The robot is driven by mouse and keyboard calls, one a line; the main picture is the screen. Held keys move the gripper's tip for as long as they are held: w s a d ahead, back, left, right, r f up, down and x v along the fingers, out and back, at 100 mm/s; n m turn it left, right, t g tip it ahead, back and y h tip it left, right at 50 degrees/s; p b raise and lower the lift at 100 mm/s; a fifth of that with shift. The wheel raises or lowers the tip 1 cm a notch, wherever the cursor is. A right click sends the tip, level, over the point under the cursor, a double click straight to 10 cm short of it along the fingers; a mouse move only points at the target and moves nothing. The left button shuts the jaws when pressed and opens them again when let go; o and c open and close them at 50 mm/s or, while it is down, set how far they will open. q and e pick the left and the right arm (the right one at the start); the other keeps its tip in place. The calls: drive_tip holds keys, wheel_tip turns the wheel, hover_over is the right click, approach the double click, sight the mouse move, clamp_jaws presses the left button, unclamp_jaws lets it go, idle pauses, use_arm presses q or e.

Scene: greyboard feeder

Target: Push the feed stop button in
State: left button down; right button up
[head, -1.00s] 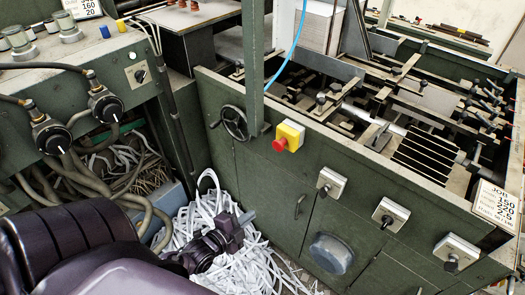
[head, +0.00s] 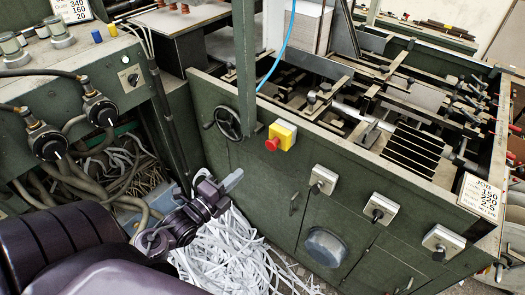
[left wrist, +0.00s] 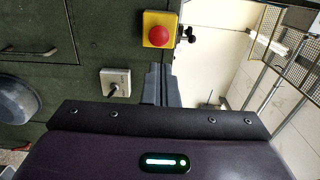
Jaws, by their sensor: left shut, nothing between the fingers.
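A red mushroom button (head: 272,144) sits on a yellow box (head: 286,133) on the upper front of the green machine, right of a handwheel. In the left wrist view the red button (left wrist: 159,35) faces me from its yellow box (left wrist: 147,21). My left gripper (head: 236,179) is shut and empty. In the head view it stands below and left of the button, apart from it. In the left wrist view its fingers (left wrist: 157,72) show just below the button. My right gripper is not in view.
A spoked handwheel (head: 229,122) and a green post (head: 245,65) stand left of the button. Switch plates (head: 323,180) and a round grey cover (head: 326,247) are on the front panel. Paper strips (head: 225,248) heap on the floor. A control desk (head: 75,80) stands at left.

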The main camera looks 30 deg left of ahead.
sight(269, 147)
use_arm(q)
drive_tip(key=w+p, duration=0.1)
drive_tip(key=w, duration=0.2)
drive_tip(key=w+p, duration=0.1)
drive_tip(key=w, duration=0.3)
drive_tip(key=w+p, duration=0.1)
drive_tip(key=w, duration=0.2)
drive_tip(key=shift+w+d+r, duration=0.1)
drive_tip(key=shift+w+d, duration=0.3)
drive_tip(key=shift+w, duration=0.5)
